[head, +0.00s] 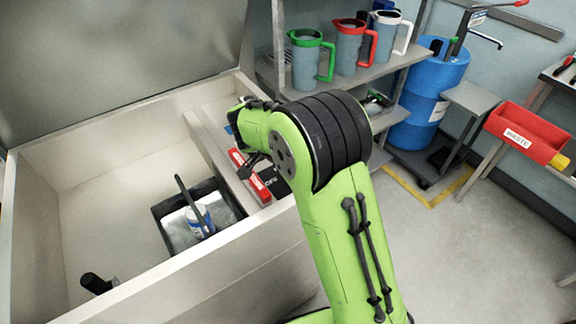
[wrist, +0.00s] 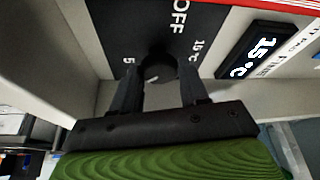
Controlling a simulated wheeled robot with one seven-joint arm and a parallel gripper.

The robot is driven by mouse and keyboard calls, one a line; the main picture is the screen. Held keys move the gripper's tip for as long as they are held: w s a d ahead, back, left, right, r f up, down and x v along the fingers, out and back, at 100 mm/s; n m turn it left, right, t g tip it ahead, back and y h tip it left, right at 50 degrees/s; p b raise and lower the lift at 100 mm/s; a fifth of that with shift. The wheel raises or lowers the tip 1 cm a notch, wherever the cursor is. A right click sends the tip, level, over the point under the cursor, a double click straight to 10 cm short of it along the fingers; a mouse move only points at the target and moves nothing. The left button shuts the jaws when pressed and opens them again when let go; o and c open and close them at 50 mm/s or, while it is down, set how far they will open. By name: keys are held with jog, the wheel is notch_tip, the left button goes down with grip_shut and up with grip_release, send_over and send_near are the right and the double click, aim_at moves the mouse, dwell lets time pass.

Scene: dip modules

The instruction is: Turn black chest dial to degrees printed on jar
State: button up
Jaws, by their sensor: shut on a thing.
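The black dial (wrist: 158,68) sits on a dark panel (wrist: 125,25) in the wrist view. OFF, a 5 and 15°C are printed around it. My gripper (wrist: 158,90) is shut on the dial, one finger on each side. Which mark the dial points to is not clear.
The panel's red strip (head: 250,177) lies on the chest ledge, partly behind my arm. A black cylinder (head: 97,284) is low in the chest. Jugs stand on the shelf (head: 345,80), with a blue drum (head: 425,90) and red bin (head: 525,132) at right. Open floor lies right of my arm.

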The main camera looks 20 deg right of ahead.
dwell(0.4)
jog(key=o, duration=1)
jog(key=shift+o, duration=0.2)
jog(key=p+v, duration=0.5)
jog(key=v, duration=1)
jog(key=shift+r, duration=0.4)
jog(key=shift+a, duration=0.15)
jog(key=s+d+r+n+t+y+p, duration=0.1)
jog(key=s+d+r+n, duration=0.25)
jog(key=s, duration=0.35)
jog(key=s+d+r+n+t+y+p, duration=0.1)
jog(key=s+d+r+n, duration=0.25)
jog(key=s+r, duration=0.2)
jog(key=s+a+f+n+t+y+p, duration=0.1)
jog(key=s+n, duration=0.3)
jog(key=s, duration=0.8)
jog(key=shift+f+y, duration=0.4)
jog(key=shift+f, duration=0.25)
